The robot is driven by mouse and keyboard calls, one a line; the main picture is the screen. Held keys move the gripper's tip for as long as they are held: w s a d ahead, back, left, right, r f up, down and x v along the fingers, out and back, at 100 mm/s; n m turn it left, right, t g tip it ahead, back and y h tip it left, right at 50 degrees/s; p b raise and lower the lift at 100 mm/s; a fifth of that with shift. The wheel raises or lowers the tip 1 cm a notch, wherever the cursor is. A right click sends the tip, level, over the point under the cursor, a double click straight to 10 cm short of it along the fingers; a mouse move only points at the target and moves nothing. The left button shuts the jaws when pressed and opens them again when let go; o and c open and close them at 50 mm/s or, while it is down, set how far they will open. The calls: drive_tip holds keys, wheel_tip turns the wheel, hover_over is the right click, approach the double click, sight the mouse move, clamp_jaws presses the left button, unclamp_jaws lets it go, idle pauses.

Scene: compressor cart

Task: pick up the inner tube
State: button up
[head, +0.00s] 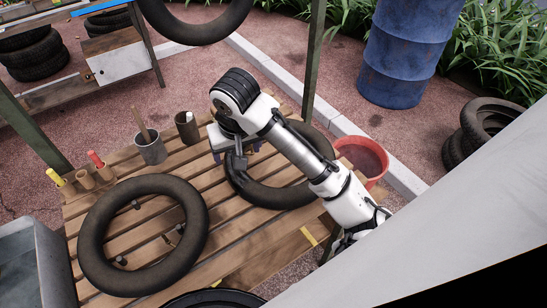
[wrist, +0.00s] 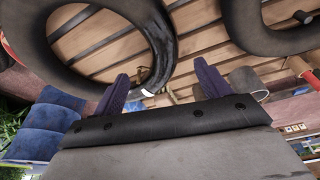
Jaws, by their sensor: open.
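A black inner tube (head: 272,196) lies flat on the slatted wooden table, partly hidden by my arm in the head view. In the wrist view the same tube (wrist: 42,68) fills the upper left, close to the left finger. My gripper (wrist: 163,84) is open, with nothing between its fingers. In the head view my gripper (head: 238,158) is over the tube's left edge; whether it touches cannot be told. A second black tube (head: 92,245) lies flat on the table's left part. It also shows at the wrist view's upper right (wrist: 245,32).
Two cups (head: 151,151) stand at the table's back edge, left of my gripper. Small holders (head: 83,178) sit at the left corner. Another dark ring (head: 196,36) hangs above. A red bucket (head: 372,160) and blue barrel (head: 402,55) stand beyond.

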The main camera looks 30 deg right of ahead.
sight(237, 172)
drive_tip(key=x, duration=0.6)
drive_tip(key=shift+w+a+f+b, duration=0.1)
drive_tip(key=shift+w+f+b, duration=0.05)
drive_tip(key=shift+f+b, duration=0.2)
drive_tip(key=shift+p+x, duration=0.65)
drive_tip(key=shift+x, duration=1.9)
drive_tip(key=shift+a, duration=0.2)
drive_tip(key=c, duration=1)
